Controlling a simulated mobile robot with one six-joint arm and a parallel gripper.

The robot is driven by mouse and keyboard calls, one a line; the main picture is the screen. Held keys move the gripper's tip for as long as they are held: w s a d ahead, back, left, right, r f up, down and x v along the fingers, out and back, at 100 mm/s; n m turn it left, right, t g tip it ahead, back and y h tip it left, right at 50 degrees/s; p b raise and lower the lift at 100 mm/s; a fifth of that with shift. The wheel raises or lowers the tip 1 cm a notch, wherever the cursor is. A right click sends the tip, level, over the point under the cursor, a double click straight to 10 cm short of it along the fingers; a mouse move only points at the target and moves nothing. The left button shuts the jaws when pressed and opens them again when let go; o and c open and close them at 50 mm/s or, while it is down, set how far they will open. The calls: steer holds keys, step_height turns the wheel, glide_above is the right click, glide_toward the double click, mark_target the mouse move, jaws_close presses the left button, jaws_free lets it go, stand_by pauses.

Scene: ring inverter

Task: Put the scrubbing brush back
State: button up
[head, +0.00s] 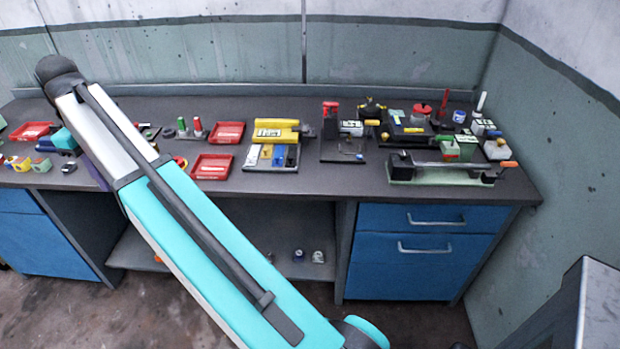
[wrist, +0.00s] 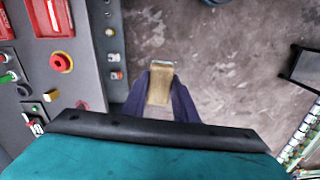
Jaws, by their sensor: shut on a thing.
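My gripper (wrist: 160,90) has dark purple fingers, closed on the sides of a tan, block-shaped thing, the scrubbing brush (wrist: 160,86). Its far end has a pale, shiny edge. In the wrist view the brush is seen over the floor, just right of the workbench's front edge. In the head view my arm covers most of the gripper, and only a bit of purple finger shows near the bench's front edge. The brush cannot be made out there.
The dark workbench (head: 330,190) carries red trays (head: 213,167), a yellow-topped fixture (head: 275,130), a green-based fixture (head: 440,172) and several small parts. Small items (head: 318,256) lie on the lower shelf. Blue drawers (head: 425,248) stand at right. The floor (wrist: 225,50) in front is clear.

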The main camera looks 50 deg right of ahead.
steer(key=shift+a, duration=0.2)
steer(key=s+d+f+m, duration=0.25)
steer(key=s+d, duration=0.25)
steer(key=d, duration=0.6)
steer(key=s+d+f+m, duration=0.25)
steer(key=s+d, duration=0.25)
steer(key=d, duration=0.6)
steer(key=s+d+f+m, duration=0.25)
steer(key=s+d, duration=0.25)
steer(key=d, duration=0.6)
steer(key=s+d+f+m, duration=0.3)
steer(key=s+d, duration=0.3)
steer(key=s, duration=0.3)
steer(key=s+d+f+m, duration=0.3)
steer(key=s+d, duration=0.4)
steer(key=s, duration=0.3)
steer(key=s+d+f+m, duration=0.3)
steer(key=s+d, duration=0.3)
steer(key=s, duration=0.4)
steer(key=shift+d+f, duration=0.2)
steer(key=shift+d, duration=0.05)
